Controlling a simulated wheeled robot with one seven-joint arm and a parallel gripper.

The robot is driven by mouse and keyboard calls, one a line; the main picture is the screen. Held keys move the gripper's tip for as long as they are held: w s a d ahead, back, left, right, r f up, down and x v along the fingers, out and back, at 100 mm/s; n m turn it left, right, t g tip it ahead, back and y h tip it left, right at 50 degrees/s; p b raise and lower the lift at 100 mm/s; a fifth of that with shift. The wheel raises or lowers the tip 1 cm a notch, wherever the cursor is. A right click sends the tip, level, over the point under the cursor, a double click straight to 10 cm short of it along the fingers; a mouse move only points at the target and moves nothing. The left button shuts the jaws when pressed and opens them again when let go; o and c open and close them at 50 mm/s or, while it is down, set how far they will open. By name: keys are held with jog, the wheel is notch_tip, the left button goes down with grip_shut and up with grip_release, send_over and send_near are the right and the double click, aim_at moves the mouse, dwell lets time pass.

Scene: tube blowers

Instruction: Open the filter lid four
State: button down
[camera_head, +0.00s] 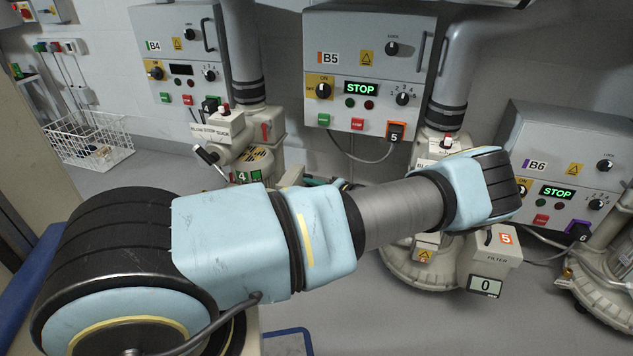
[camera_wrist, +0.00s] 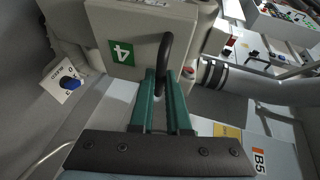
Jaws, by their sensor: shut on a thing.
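The filter housing of blower four (camera_wrist: 150,22) is a beige box with a green label "4" (camera_wrist: 121,52) in the wrist view. A black curved handle (camera_wrist: 168,42) stands out from its face. My gripper (camera_wrist: 165,82), with green fingers, is shut on the lower part of this handle. The lid looks closed against the housing, but its seam is hard to make out. In the head view, blower four (camera_head: 252,150) stands behind my arm with a green "4" tag.
Control boxes B4 (camera_head: 180,60), B5 (camera_head: 368,65) and B6 (camera_head: 572,165) line the wall; B5 and B6 read STOP. Filter five (camera_head: 495,250) shows 0. A wire basket (camera_head: 92,140) is at left. A blue knob (camera_wrist: 68,82) sits beside the housing.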

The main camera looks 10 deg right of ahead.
jog(key=shift+w+a+r, duration=0.25)
jog(key=shift+a+r, duration=0.15)
jog(key=shift+a, duration=0.05)
jog(key=c, duration=0.9)
grip_release()
jog(key=p+v, duration=0.1)
jog(key=v, duration=0.9)
jog(key=shift+s+d, duration=0.3)
